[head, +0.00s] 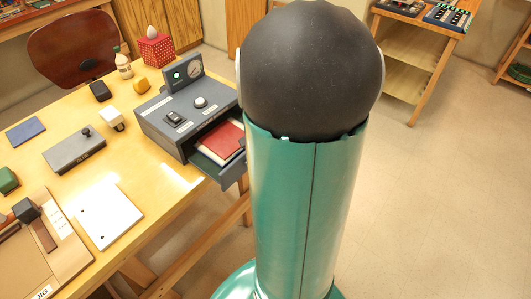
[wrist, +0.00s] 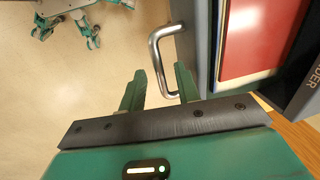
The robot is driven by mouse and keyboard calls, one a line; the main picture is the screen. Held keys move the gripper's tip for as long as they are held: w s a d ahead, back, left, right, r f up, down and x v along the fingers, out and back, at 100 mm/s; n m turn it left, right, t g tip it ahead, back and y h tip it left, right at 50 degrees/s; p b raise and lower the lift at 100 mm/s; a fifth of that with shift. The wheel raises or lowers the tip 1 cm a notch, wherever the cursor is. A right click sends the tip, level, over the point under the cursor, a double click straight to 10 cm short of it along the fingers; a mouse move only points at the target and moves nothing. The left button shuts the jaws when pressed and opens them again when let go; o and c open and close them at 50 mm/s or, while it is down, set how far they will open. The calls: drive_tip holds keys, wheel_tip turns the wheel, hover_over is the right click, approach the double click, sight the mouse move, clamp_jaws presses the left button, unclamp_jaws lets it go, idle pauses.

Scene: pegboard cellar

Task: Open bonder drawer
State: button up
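The bonder (head: 165,125) is a grey box with a knob, a switch and a gauge on top, standing at the table's right edge. Its drawer (head: 209,161) is pulled out toward the lower right and holds a red flat item (head: 218,139). In the wrist view the drawer's front panel (wrist: 202,45) carries a silver bow handle (wrist: 156,52). My gripper (wrist: 160,75) is open. The handle shows between its two green fingers in the picture, and neither finger clamps it. In the head view my arm hides the gripper and handle.
The table (head: 150,183) also holds a grey block device (head: 74,152), a white plate (head: 108,215), a jig board (head: 62,240) and several small items. A wooden shelf (head: 412,75) stands at the back right. The floor (head: 440,200) to the right is clear.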

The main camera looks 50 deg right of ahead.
drive_tip(key=shift+r, duration=0.1)
wheel_tip(320, 180, up, 13)
drive_tip(key=s, duration=0.2)
drive_tip(key=shift+s+r, duration=0.2)
drive_tip(key=shift+s, duration=0.05)
idle(0.5)
drive_tip(key=a+r+n+t, duration=0.1)
drive_tip(key=a+r+n, duration=0.1)
drive_tip(key=a+n, duration=0.6)
drive_tip(key=a+r+n+t, duration=0.2)
drive_tip(key=a+n, duration=0.7)
drive_tip(key=a, duration=1)
drive_tip(key=shift+a+r+t, duration=0.3)
drive_tip(key=shift+r, duration=0.05)
